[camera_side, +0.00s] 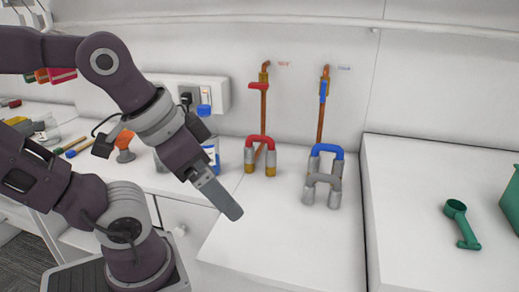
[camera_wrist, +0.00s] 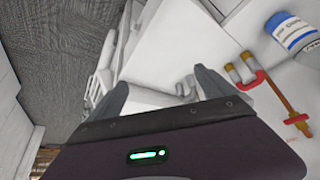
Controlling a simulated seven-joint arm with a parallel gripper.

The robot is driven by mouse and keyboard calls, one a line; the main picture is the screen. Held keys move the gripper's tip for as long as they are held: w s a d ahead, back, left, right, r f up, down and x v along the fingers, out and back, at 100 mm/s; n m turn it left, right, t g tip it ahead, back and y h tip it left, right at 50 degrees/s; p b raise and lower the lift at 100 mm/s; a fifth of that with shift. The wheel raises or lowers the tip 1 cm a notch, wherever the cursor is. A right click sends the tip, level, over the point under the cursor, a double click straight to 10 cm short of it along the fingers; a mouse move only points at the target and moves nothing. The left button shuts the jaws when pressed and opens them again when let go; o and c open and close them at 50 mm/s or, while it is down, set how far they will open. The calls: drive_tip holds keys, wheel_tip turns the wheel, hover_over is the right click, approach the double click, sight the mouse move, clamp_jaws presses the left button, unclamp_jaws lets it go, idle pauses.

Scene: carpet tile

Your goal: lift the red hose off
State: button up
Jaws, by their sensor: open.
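The red hose (camera_side: 261,141) is a short red arch with grey and brass ends, standing on the white worktop below a copper pipe with a red tap (camera_side: 258,86). In the wrist view the red hose (camera_wrist: 249,85) lies to the right of my fingers. My gripper (camera_side: 230,208) is to the left of the hose and nearer the camera, pointing down and right, apart from it. In the wrist view the two fingers of my gripper (camera_wrist: 163,90) are spread with nothing held between them.
A blue-labelled bottle (camera_wrist: 290,34) is near the red hose. A raised white block (camera_side: 415,220) bounds the right side. The worktop front (camera_side: 290,235) is clear.

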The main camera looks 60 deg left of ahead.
drive_tip(key=w+a+r+n+g, duration=0.1)
drive_tip(key=w+a+r+n, duration=0.2)
drive_tip(key=w, duration=0.4)
drive_tip(key=n+g, duration=0.5)
drive_tip(key=n, duration=0.1)
hover_over(260, 135)
drive_tip(key=f, duration=0.5)
drive_tip(key=shift+w+d+f, duration=0.2)
drive_tip(key=shift+w+f, duration=0.05)
drive_tip(key=shift+f, duration=0.1)
drive_tip(key=f, duration=0.7)
drive_tip(key=shift+s+a+f, duration=0.15)
drive_tip(key=shift+s+f, duration=0.15)
drive_tip(key=shift+f, duration=0.05)
drive_tip(key=c, duration=1.3)
wheel_tip(260, 135, up, 15)
